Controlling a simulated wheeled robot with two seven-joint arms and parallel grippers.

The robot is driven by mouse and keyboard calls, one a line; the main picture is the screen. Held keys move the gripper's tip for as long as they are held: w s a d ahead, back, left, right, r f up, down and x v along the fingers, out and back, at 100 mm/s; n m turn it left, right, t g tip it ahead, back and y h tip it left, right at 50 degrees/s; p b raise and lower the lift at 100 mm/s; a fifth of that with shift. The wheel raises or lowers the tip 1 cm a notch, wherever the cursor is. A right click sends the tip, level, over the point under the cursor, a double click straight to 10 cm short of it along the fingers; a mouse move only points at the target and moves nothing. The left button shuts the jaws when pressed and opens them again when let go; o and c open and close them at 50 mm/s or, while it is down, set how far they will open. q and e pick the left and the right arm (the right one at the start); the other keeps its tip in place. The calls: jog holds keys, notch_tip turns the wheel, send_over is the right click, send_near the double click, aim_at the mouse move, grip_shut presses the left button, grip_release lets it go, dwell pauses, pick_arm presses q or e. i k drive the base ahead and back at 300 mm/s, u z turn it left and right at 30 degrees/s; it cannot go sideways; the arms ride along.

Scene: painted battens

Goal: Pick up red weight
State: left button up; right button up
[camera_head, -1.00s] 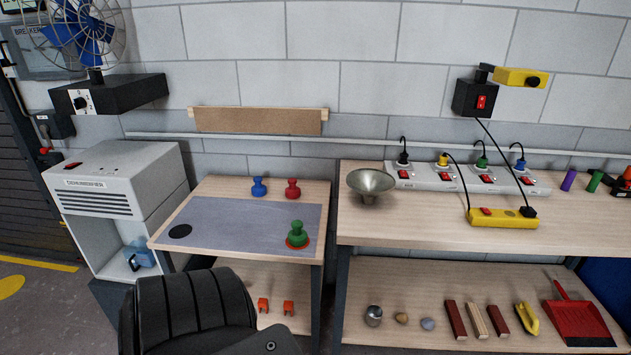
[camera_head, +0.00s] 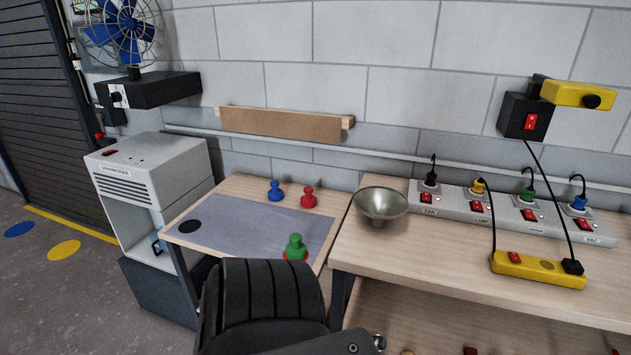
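The red weight (camera_head: 308,198) stands upright near the back edge of the small wooden table (camera_head: 240,184), to the right of the blue weight (camera_head: 275,191). The green weight (camera_head: 295,247) stands on a red round spot at the front right of the grey mat (camera_head: 255,222). A black ribbed part of my own arm rises at the bottom centre and hides the table's front edge. Neither gripper shows in the head view. Nothing touches the red weight.
A metal bowl (camera_head: 381,204) stands on the right bench (camera_head: 430,258), beside power strips (camera_head: 515,213) and a yellow socket block (camera_head: 538,270). A white dehumidifier (camera_head: 155,178) stands left of the table. A wooden batten (camera_head: 280,124) is on the wall behind. The mat's middle is clear.

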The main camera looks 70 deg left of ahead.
aim_at(308, 200)
jog(key=u, duration=0.6)
jog(key=i, duration=0.8)
jog(key=u, duration=0.9)
